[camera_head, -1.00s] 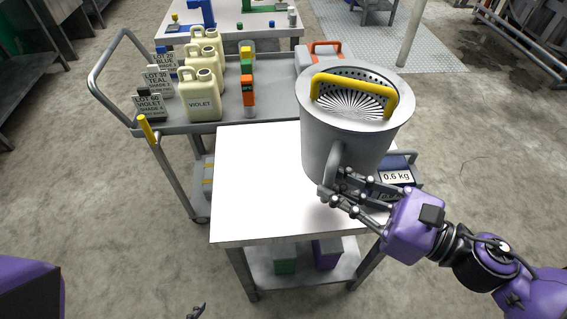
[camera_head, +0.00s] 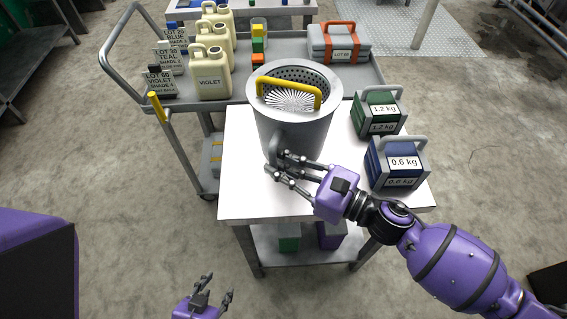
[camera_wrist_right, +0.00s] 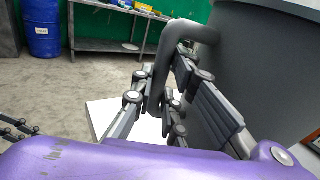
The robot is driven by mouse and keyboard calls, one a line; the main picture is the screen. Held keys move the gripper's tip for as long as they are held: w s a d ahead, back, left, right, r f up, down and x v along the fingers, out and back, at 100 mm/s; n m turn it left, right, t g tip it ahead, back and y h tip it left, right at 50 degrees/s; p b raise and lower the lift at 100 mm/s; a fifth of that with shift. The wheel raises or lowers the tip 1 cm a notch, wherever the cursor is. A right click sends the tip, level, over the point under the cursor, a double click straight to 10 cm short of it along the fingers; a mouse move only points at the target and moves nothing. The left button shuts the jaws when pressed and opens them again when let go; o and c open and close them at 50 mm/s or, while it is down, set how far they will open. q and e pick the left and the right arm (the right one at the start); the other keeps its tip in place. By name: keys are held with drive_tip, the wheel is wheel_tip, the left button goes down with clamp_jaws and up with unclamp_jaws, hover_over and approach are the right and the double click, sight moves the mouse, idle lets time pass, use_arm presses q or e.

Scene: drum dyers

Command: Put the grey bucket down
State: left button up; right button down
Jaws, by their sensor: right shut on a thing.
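The grey bucket (camera_head: 292,128) is upright over the middle of the white tabletop (camera_head: 245,195). It has a perforated insert with a yellow handle (camera_head: 290,88) at its top. My right gripper (camera_head: 283,170) is shut on the bucket's grey side handle, on the near side. In the right wrist view the bucket wall (camera_wrist_right: 250,60) fills the right, and the gripper (camera_wrist_right: 165,88) is around the handle (camera_wrist_right: 152,65). I cannot tell whether the bucket's base touches the tabletop. My left gripper (camera_head: 214,288) is open and empty at the bottom, short of the table.
A green 1.2 kg weight (camera_head: 378,112) and a blue 0.6 kg weight (camera_head: 394,165) stand on the table's right side. The tabletop's left front is clear.

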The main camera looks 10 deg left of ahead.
drive_tip(key=shift+w+a+f, duration=0.2)
drive_tip(key=shift+a+f, duration=0.15)
drive_tip(key=shift+a, duration=0.1)
wheel_tip(320, 180, down, 3)
drive_tip(key=shift+a+r, duration=0.15)
drive_tip(key=shift+r, duration=0.05)
drive_tip(key=shift+f, duration=0.35)
drive_tip(key=shift+f+b, duration=0.2)
drive_tip(key=shift+b, duration=0.15)
drive_tip(key=c, duration=2.2)
unclamp_jaws()
drive_tip(key=shift+f, duration=0.2)
drive_tip(key=o, duration=0.5)
drive_tip(key=shift+r, duration=0.1)
drive_tip(key=shift+c, duration=0.2)
